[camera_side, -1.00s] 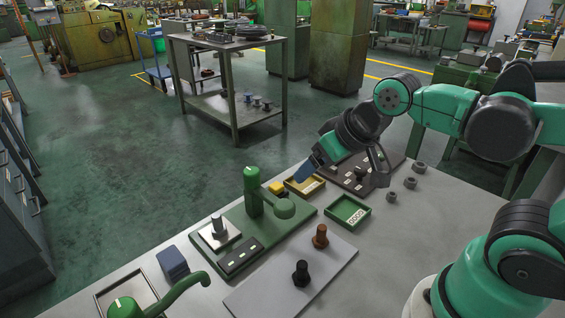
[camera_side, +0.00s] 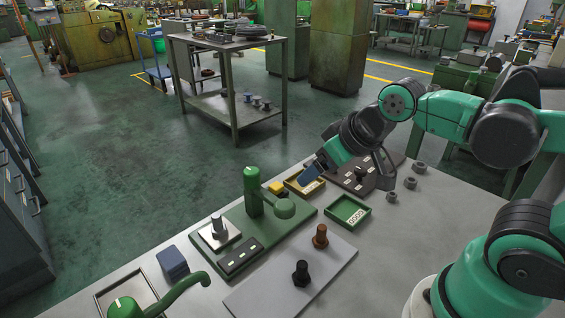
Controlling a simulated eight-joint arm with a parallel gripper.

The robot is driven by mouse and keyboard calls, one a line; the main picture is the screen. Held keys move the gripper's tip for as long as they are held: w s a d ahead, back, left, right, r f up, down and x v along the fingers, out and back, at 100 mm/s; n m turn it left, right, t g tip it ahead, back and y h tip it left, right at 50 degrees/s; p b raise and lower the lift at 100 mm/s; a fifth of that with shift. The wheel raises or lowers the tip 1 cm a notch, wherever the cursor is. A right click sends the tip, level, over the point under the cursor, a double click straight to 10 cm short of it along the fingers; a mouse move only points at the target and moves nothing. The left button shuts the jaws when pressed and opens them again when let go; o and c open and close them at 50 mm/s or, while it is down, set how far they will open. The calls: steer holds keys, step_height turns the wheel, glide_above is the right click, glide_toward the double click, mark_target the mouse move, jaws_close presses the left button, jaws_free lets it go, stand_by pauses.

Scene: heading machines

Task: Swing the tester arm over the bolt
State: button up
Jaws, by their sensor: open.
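The tester is a green base (camera_side: 268,238) on the bench with an upright green post (camera_side: 253,190). Its short green tester arm (camera_side: 285,207) points right from the post and ends in a round head. The silver bolt (camera_side: 217,222) stands upright on a pale square plate (camera_side: 220,237) left of the post, and the arm's head is apart from it. My gripper (camera_side: 309,176) is open, above and to the right of the head in the picture, near the yellow tray. I see nothing held between its fingers, which are small and partly hidden from this side.
A grey plate (camera_side: 255,295) in front carries a black bolt (camera_side: 301,274) and a brown bolt (camera_side: 320,237). A green tray (camera_side: 348,212), a yellow tray (camera_side: 304,186) and several nuts (camera_side: 410,183) lie to the right. A green curved lever (camera_side: 185,286) stands at front left.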

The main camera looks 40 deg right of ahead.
steer(key=w+a+r+n+g, duration=0.2)
steer(key=w+r+n+g, duration=0.15)
steer(key=w, duration=0.25)
steer(key=n+g, duration=0.3)
steer(key=n, duration=0.2)
glide_above(252, 171)
steer(key=shift+s+d+f+m, duration=0.25)
steer(key=shift+s+f, duration=0.1)
steer(key=shift+f, duration=0.2)
steer(key=shift+w+a+f+n+g, duration=0.25)
steer(key=shift+w+f+n, duration=0.1)
steer(key=shift+w+n, duration=0.05)
steer(key=shift+f, duration=2.8)
jaws_close()
